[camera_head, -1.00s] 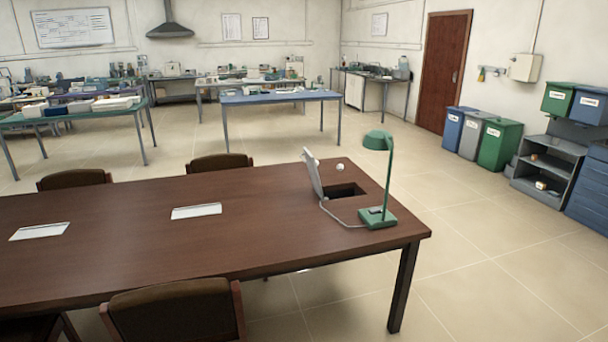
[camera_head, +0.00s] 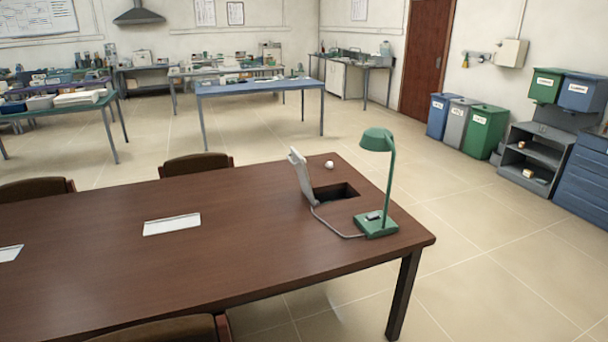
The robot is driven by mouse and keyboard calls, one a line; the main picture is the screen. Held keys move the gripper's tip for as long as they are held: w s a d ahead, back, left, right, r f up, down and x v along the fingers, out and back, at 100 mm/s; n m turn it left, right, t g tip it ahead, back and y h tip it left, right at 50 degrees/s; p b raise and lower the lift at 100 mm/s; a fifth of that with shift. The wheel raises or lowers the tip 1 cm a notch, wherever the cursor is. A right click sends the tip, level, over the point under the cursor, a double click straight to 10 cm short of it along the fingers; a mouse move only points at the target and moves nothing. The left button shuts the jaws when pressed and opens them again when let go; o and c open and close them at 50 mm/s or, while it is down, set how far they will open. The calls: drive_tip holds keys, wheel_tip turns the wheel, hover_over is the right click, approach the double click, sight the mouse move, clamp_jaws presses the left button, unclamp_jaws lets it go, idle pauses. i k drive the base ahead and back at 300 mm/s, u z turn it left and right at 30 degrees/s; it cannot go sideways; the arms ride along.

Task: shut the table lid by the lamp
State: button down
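The table lid (camera_head: 301,177) by the lamp is a pale grey panel. It stands raised, tilted a little back to the left, at the left edge of a dark rectangular opening (camera_head: 337,193) in the brown table (camera_head: 240,235). The green desk lamp (camera_head: 377,141) stands on its green base (camera_head: 376,225) to the right of and nearer than the opening. Its grey cable (camera_head: 333,230) runs from the base to the opening's near left corner by the foot of the lid. My gripper is not in view.
A small white round object (camera_head: 329,164) lies behind the opening. Another lid (camera_head: 172,224) lies flat in the table to the left. Chairs (camera_head: 197,164) stand at the far and near sides. The floor right of the table (camera_head: 490,270) is clear.

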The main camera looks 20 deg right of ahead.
sight(298, 161)
drive_tip(key=z, duration=0.35)
drive_tip(key=i, duration=1.1)
drive_tip(key=z, duration=0.15)
